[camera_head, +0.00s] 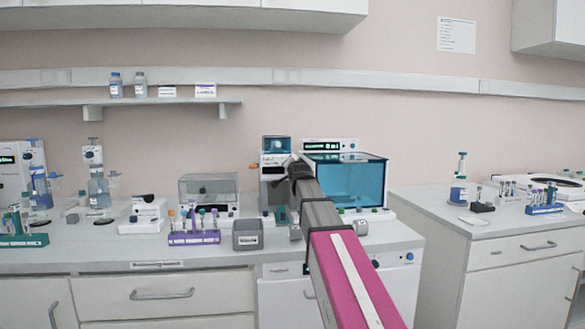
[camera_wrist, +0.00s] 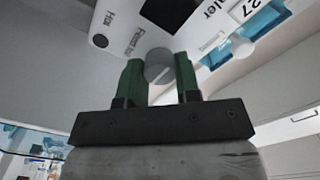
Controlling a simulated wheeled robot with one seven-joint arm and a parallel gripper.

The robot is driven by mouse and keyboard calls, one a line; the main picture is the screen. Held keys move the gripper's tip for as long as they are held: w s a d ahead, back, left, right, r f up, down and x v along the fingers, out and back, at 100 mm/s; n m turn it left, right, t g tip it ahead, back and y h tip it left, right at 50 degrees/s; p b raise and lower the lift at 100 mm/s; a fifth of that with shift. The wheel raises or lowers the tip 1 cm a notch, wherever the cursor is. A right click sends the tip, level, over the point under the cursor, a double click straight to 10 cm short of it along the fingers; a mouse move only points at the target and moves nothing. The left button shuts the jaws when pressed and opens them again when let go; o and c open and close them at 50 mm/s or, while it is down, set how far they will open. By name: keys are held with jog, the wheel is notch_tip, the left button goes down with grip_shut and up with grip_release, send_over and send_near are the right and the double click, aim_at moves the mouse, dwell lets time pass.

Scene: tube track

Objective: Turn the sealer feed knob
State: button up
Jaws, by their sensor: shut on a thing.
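In the wrist view, my gripper (camera_wrist: 160,75) has its two green fingers on either side of a round grey knob (camera_wrist: 158,66) and is shut on it. The knob sits on the white front panel of the sealer (camera_wrist: 130,15), beneath small printed lettering that I cannot fully read. A light line crosses the knob's face at a slant. In the head view, my arm reaches to a white instrument (camera_head: 274,160) at the back of the bench. The arm hides the gripper and the knob there.
A second round knob (camera_wrist: 243,47) stands right of my gripper in the wrist view. In the head view, a teal-windowed cabinet (camera_head: 350,180) stands right of my arm. A grey box (camera_head: 248,235) and a purple tube rack (camera_head: 194,238) are to the left.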

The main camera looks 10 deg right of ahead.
jog(key=o, duration=0.9)
jog(key=s, duration=1.1)
